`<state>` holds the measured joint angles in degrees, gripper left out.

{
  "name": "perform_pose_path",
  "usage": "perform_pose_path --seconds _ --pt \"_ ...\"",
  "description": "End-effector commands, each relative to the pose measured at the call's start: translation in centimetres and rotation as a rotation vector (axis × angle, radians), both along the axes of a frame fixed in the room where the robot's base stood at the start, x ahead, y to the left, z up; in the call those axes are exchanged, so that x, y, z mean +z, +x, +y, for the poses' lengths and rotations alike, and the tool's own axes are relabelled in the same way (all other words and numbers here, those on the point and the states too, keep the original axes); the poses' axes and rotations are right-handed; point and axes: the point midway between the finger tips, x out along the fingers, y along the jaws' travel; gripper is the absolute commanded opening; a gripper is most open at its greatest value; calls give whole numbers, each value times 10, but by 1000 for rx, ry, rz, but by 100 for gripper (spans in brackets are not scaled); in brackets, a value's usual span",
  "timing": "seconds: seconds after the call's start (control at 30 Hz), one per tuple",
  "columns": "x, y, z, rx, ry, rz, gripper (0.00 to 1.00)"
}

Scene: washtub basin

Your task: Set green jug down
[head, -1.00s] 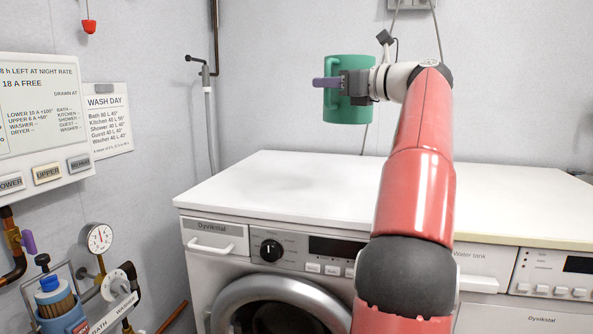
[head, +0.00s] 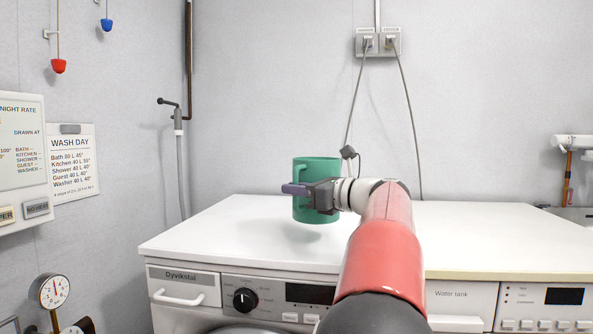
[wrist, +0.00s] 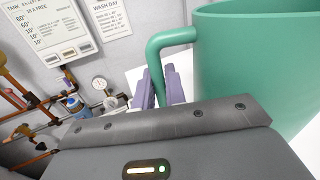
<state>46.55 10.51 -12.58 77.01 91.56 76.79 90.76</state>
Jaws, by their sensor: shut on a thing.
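The green jug (head: 318,172) is upright above the white top of the washing machine (head: 225,222), with a shadow on the top below it. In the head view a gap seems to show between the jug's base and the top. My gripper (head: 297,189) is shut on the jug's handle, at the jug's left side. In the wrist view the purple fingers (wrist: 163,88) close around the handle, and the green jug (wrist: 265,60) fills the right side. The far side of the jug is hidden.
The white top around the jug is clear. A second machine (head: 540,295) adjoins on the right. Cables hang from a wall socket (head: 378,42) behind the jug. A wall panel (head: 22,160) and a pressure gauge (head: 50,290) are at the left.

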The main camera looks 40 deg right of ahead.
Motion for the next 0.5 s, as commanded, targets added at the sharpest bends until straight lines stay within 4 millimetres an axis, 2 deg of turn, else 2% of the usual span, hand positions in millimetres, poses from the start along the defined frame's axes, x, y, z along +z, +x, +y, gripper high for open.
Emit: perform_pose_path --seconds 0.1,0.37,0.5 --pt "-11 -1 1 0 -6 -8 0" --pt "-24 -1 1 0 -5 -9 0" --pt "-41 -1 1 0 -4 -8 0"
